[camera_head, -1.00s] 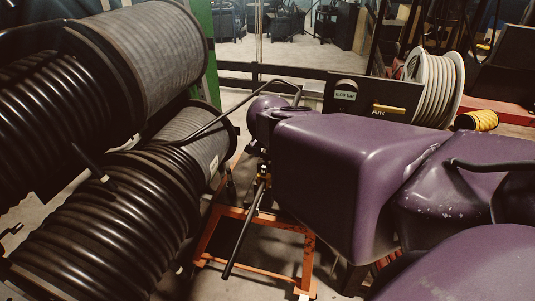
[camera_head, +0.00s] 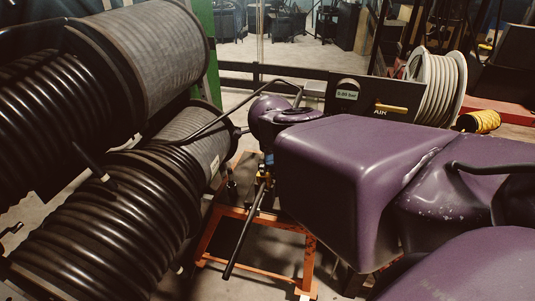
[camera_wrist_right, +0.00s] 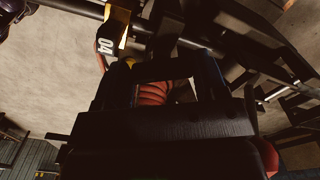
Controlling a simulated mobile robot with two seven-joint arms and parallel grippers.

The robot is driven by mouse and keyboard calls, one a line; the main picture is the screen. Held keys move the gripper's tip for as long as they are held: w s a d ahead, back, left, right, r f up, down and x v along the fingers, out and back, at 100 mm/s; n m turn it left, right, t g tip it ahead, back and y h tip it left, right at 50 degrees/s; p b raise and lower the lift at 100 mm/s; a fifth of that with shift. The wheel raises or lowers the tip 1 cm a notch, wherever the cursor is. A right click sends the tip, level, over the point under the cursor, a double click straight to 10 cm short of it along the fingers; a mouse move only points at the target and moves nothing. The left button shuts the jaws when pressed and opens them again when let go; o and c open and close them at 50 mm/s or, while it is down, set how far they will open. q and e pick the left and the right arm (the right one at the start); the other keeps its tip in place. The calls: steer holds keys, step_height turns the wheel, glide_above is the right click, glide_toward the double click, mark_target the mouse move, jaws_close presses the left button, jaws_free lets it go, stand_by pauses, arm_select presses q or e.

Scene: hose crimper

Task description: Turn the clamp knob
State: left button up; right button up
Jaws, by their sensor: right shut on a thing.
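My right gripper (camera_wrist_right: 155,80) shows as dark fingers in the right wrist view. A red ribbed piece (camera_wrist_right: 153,92), which looks like the clamp knob, is between the fingers, and the gripper is shut on it. Most of the piece is hidden by the dark gripper body. In the head view my purple right arm reaches in from the right and hides most of the gripper and the knob. A dark rod (camera_head: 245,232) slants down below the arm's end. My left gripper is in neither view.
Large black hose reels (camera_head: 110,215) fill the left side. An orange-framed stand (camera_head: 265,222) is below my right arm.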

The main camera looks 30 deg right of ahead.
steer(key=m, duration=0.4)
steer(key=shift+m+b, duration=0.3)
steer(key=m, duration=0.2)
steer(key=shift+w+a+m, duration=0.1)
steer(key=shift+m, duration=0.3)
steer(key=m+b, duration=0.1)
steer(key=m, duration=0.1)
steer(key=shift+w+m, duration=0.15)
steer(key=shift+m, duration=0.15)
steer(key=m, duration=0.3)
steer(key=shift+m+b, duration=0.35)
steer(key=shift+m, duration=0.05)
steer(key=m, duration=0.2)
steer(key=shift+w+d+r+m+b, duration=0.1)
steer(key=shift+d+m+b, duration=0.15)
steer(key=shift+m+b, duration=0.05)
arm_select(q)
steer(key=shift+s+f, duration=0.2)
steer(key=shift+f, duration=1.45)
arm_select(e)
steer(key=shift+r+m, duration=0.1)
steer(key=shift+m, duration=0.6)
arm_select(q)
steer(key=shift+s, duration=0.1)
arm_select(e)
steer(key=shift+d, duration=0.1)
